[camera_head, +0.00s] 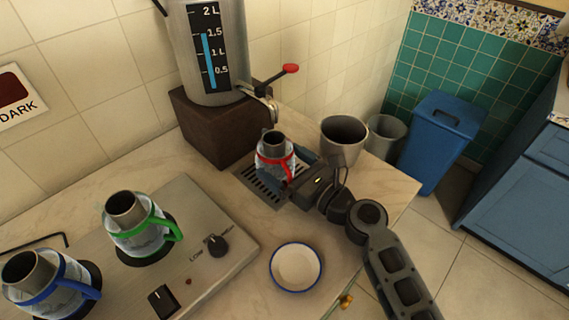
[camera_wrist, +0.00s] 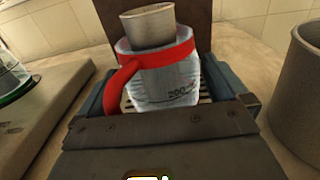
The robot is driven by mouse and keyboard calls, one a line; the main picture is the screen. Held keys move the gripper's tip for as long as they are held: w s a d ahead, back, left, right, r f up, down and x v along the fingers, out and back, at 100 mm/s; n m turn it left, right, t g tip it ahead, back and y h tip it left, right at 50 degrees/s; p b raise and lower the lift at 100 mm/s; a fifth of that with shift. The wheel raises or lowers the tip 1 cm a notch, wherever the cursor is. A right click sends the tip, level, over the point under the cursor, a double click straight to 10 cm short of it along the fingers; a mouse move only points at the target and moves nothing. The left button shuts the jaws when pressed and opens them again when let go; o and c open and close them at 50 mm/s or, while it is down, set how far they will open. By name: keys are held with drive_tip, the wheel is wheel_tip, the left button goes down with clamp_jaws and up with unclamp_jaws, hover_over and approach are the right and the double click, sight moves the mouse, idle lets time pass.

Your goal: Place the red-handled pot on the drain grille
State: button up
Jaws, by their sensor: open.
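The red-handled pot (camera_head: 274,157) stands upright on the drain grille (camera_head: 260,187), below the samovar's tap. It has a clear body, a red band and handle, and a metal neck. It also shows in the wrist view (camera_wrist: 165,88), its red handle towards me on the left. My gripper (camera_head: 285,165) is open, with its blue-grey fingers on either side of the pot. In the wrist view my gripper (camera_wrist: 170,110) has one finger left and one right of the pot. The grille's slats (camera_wrist: 205,92) show partly behind the pot; the pot's base is hidden.
The samovar (camera_head: 212,60) stands on a dark wooden block (camera_head: 215,125) behind the grille. A grey metal cup (camera_head: 343,142) is close on the right. A hotplate (camera_head: 195,205) with green- and blue-handled pots is at left. A white bowl (camera_head: 296,267) lies in front.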

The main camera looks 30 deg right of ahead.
drive_tip(key=b+v, duration=0.1)
drive_tip(key=v, duration=1.1)
drive_tip(key=shift+r+b, duration=0.2)
drive_tip(key=shift+b, duration=0.15)
